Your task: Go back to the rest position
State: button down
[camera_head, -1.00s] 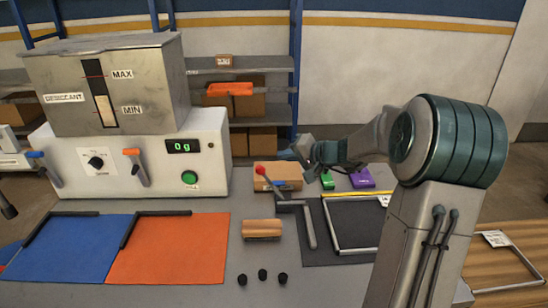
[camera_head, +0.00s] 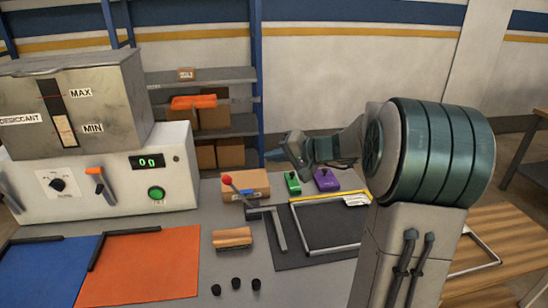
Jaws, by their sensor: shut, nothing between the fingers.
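My gripper (camera_head: 272,156) is at the end of my arm, which reaches in from the right. The gripper is small in the picture, points to the left above the back of the grey table, and is shut and empty. It is above and apart from the cardboard box (camera_head: 257,182) and the red-knobbed lever. My large arm joint covers part of the right side of the view.
A dispenser machine (camera_head: 107,187) reading 0 g stands at left. Blue (camera_head: 42,272) and orange (camera_head: 150,264) mats lie in front of it. A wooden block (camera_head: 232,238), several black knobs (camera_head: 236,284), green (camera_head: 293,183) and purple (camera_head: 326,180) items and a metal frame (camera_head: 332,250) lie on the table.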

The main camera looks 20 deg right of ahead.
jog(key=shift+a, duration=0.1)
jog(key=s+a+f+n+g+h, duration=0.1)
jog(key=s+a+f+n+g, duration=0.15)
jog(key=s+a, duration=0.3)
jog(key=s+a+f+n+g+h, duration=0.1)
jog(key=s+a+g, duration=0.25)
jog(key=s, duration=0.35)
jog(key=s+f+n+h, duration=0.1)
jog(key=s+f+h, duration=0.1)
jog(key=s, duration=0.6)
jog(key=s+d+f+n+g+h, duration=0.1)
jog(key=s+f+h, duration=0.1)
jog(key=s+h, duration=0.3)
jog(key=s, duration=0.4)
jog(key=shift+d, duration=0.25)
jog(key=shift+r, duration=0.1)
